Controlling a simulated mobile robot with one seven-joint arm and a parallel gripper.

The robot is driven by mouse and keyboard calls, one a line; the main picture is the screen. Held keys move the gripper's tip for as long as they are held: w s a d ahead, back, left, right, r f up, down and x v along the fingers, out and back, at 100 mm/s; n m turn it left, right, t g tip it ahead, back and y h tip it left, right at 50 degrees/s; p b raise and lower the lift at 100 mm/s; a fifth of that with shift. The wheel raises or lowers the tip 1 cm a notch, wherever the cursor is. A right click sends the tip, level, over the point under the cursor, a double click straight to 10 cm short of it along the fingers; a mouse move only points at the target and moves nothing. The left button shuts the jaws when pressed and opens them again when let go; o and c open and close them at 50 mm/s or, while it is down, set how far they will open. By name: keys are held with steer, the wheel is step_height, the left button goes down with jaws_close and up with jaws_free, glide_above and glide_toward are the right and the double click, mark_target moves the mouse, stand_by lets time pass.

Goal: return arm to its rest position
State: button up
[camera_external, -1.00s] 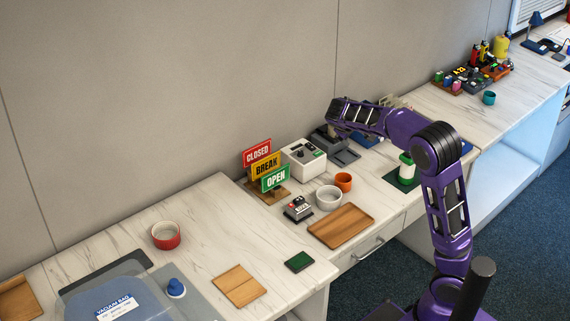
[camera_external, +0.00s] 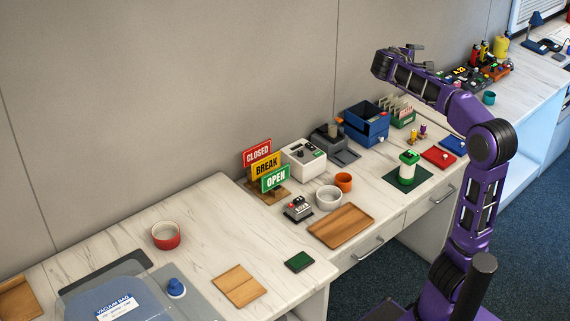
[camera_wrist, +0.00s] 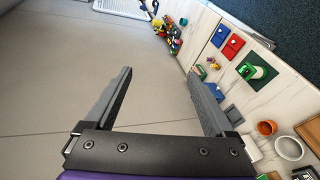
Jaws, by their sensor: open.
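My purple arm stands at the right of the external view, bent at its elbow, with the forearm reaching left above the counter. My gripper (camera_external: 412,50) is raised over the back of the counter near the wall, clear of everything below it. In the wrist view my gripper (camera_wrist: 163,97) shows two grey fingers wide apart with nothing between them. The wall fills most of the space between the fingers.
Below the arm on the counter (camera_external: 395,200) are a blue bin (camera_external: 366,122), a green card rack (camera_external: 398,113), a green-and-white container (camera_external: 408,165), a red pad (camera_external: 438,157) and a grey device (camera_external: 333,140). Three signs (camera_external: 267,166) stand further left. Air above the counter's left half is free.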

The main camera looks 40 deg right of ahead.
steer(key=s+a+f+y, duration=0.2)
steer(key=a+f+y, duration=0.1)
steer(key=f, duration=0.4)
steer(key=s+a+f+y, duration=0.2)
steer(key=f+y, duration=0.2)
steer(key=f, duration=0.4)
steer(key=s+a+f+m+y, duration=0.1)
steer(key=s+a+f+y, duration=0.1)
steer(key=s+a, duration=0.3)
steer(key=s+a+f+m+t+y, duration=0.1)
steer(key=s+a+f+m+y, duration=0.1)
steer(key=a, duration=1)
steer(key=s+a+f+m+t+y, duration=0.1)
steer(key=s+a+f+y, duration=0.1)
steer(key=s+a+f, duration=0.2)
steer(key=s+a, duration=0.3)
steer(key=a, duration=0.1)
steer(key=shift+s+a+f+y, duration=0.15)
steer(key=shift+s+f+y, duration=0.05)
steer(key=shift+s+y, duration=0.1)
